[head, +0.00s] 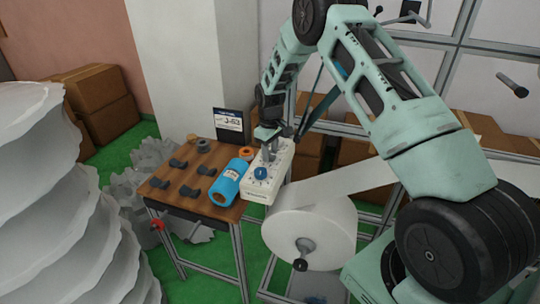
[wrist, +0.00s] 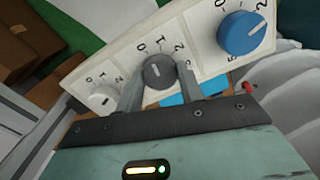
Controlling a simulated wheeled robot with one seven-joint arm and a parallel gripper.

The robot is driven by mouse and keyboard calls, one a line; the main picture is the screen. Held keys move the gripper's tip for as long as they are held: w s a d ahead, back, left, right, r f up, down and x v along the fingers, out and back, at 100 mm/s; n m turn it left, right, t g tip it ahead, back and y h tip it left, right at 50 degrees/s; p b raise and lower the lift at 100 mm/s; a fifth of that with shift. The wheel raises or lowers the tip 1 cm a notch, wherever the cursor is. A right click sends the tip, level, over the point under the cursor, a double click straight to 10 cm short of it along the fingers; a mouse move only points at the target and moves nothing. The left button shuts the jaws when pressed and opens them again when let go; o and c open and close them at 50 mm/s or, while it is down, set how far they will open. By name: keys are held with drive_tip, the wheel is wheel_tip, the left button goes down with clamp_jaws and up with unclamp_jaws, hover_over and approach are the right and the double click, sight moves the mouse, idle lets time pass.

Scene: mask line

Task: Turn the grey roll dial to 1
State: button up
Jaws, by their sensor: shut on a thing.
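The white control box (head: 258,190) stands at the right end of the wooden table in the head view. In the wrist view its white panel (wrist: 118,62) carries the grey roll dial (wrist: 158,72) in the middle, with marks 0, 1 and 2 around it. A small light line shows on the dial, but I cannot tell exactly which mark it meets. My gripper (wrist: 160,84) has a finger on each side of the grey dial and is shut on it. In the head view my gripper (head: 267,151) is over the box and hides the grey dial.
A larger blue dial (wrist: 246,33) and a small white dial (wrist: 103,98) flank the grey one. On the table (head: 178,200) are a blue roll (head: 229,183) and several dark pieces. A big white roll (head: 310,228) is close to the right of the box.

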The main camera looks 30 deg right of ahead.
sight(270, 153)
drive_tip(key=shift+m+b, duration=1.2)
drive_tip(key=shift+m, duration=1.1)
drive_tip(key=o, duration=1)
wheel_tip(270, 153, up, 18)
drive_tip(key=b, duration=0.5)
drive_tip(key=shift+f, duration=0.25)
